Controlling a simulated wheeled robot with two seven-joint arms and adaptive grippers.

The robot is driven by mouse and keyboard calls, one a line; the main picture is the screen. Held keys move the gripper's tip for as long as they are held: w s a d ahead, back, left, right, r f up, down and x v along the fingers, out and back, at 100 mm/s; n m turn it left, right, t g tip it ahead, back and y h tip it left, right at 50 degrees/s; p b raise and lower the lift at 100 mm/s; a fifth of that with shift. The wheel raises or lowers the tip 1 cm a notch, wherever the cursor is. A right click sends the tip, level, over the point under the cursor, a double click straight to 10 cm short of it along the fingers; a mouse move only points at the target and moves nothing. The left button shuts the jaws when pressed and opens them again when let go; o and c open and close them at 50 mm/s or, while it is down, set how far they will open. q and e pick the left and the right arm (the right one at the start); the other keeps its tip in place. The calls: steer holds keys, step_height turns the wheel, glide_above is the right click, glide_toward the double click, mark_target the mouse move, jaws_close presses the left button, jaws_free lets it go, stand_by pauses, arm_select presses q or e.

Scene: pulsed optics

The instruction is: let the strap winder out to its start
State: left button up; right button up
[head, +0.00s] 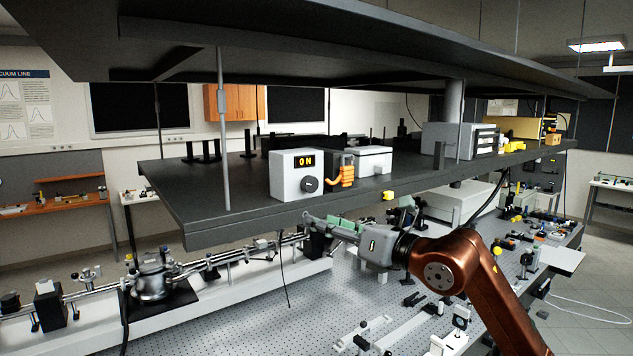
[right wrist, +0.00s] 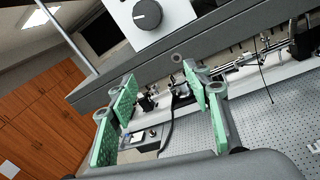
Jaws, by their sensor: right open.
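I cannot make out for certain which thing is the strap winder. A white box (head: 297,175) with a lit "ON" display and a black knob (head: 310,184) stands at the front of the overhead shelf. The box and its knob (right wrist: 147,14) also show at the top of the right wrist view. An orange looped thing (head: 343,174) sits just right of the box. My right gripper (head: 335,222) is just below the shelf's front edge. In the right wrist view its green-padded fingers (right wrist: 160,92) are apart with nothing between them. My left gripper is out of view.
The dark shelf (head: 225,222) hangs over the perforated optical table (head: 240,320). A metal beam pipe with a round chamber (head: 152,277) runs below left. A thin cable (head: 284,275) hangs down left of my gripper.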

mark_target(312, 184)
step_height(312, 184, up, 7)
steer(key=s+d+t+h, duration=0.2)
steer(key=p+x, duration=0.1)
steer(key=x, duration=0.2)
steer(key=p+x, duration=0.2)
steer(key=x, duration=0.1)
steer(key=shift+w+r, duration=0.1)
steer(key=shift+w, duration=0.4)
steer(key=shift+w+a, duration=0.25)
steer(key=shift+w, duration=0.25)
steer(key=shift+c, duration=0.5)
steer(key=c, duration=1)
steer(key=shift+n, duration=0.5)
